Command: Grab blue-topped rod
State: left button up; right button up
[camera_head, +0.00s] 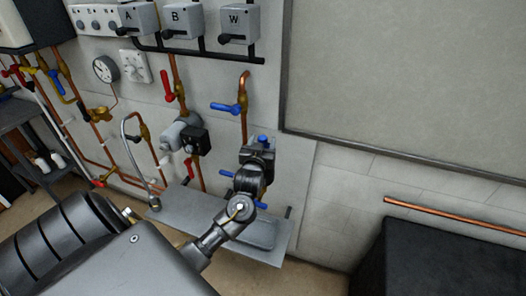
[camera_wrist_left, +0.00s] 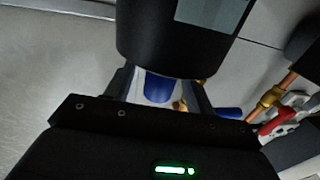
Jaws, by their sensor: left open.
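A blue cap-like piece (camera_head: 262,138), which looks like the top of the rod, shows at the end of my left gripper (camera_head: 258,152), close to the wall. In the left wrist view a blue cylinder (camera_wrist_left: 158,88) sits between the two fingers of my left gripper (camera_wrist_left: 160,92). The fingers are apart, one on each side of it, and I cannot tell if either touches it. The rest of the rod is hidden. A large dark cylinder (camera_wrist_left: 180,40) covers the upper middle of the wrist view. My right gripper is not in view.
A blue lever (camera_head: 226,107) sits on a copper pipe just above the gripper. Red-handled valves (camera_head: 168,86) and a grey pump (camera_head: 178,133) are to the left. A grey tray (camera_head: 185,205) lies below. A black box (camera_head: 450,260) stands at lower right.

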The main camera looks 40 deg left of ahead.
pick_arm(q)
jog(key=shift+w+a, duration=0.15)
jog(key=shift+w, duration=0.05)
jog(key=shift+c, duration=0.6)
grip_shut()
